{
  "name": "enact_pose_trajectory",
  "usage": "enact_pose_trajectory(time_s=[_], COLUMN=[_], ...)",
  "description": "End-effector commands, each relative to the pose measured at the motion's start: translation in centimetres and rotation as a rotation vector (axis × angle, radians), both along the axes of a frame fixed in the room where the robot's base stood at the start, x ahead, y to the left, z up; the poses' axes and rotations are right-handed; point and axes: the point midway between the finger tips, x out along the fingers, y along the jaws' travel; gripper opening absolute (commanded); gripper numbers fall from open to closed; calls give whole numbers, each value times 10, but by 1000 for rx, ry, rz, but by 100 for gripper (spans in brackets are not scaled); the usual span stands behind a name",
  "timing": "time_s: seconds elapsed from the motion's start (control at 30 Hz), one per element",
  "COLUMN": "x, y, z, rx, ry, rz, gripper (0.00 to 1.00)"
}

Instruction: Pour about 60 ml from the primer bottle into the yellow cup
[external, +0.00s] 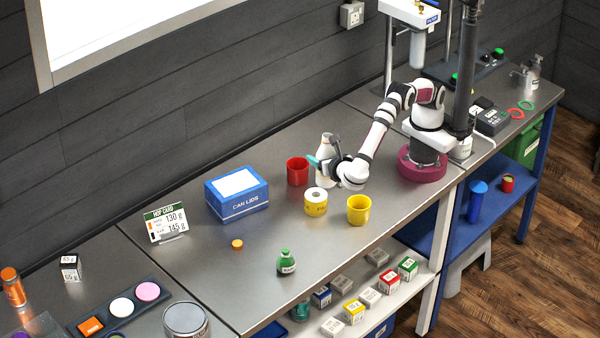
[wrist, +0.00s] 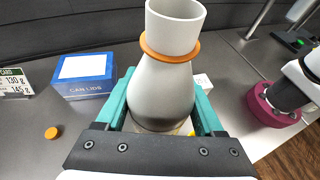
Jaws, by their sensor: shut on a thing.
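A pale grey-white bottle with a narrow neck, likely the primer bottle (external: 325,146), stands about upright in my gripper. In the wrist view the bottle (wrist: 162,90) is large, with an open mouth and an orange ring round its neck. The teal fingers of my gripper (wrist: 162,105) are shut on its body from both sides. In the external view my gripper (external: 325,162) is behind the yellow cup. I cannot tell whether the bottle's base touches the bench. The yellow cup (external: 358,211) stands upright on the bench, nearer the front edge and apart from the bottle.
A red cup (external: 297,172) stands left of the bottle.

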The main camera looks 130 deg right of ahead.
Motion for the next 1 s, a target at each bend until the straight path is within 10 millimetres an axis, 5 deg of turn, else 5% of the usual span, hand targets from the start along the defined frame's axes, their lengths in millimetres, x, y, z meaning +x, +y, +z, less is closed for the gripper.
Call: enact_pose_trajectory(time_s=[0.23, 0.8, 1.0], x=[-4, -4, -4], y=[21, 20, 20], z=[-17, -144, -159], rx=[-1, -2, -1], ry=[0, 1, -2], rz=[-69, -67, -69], gripper=[1, 1, 1])
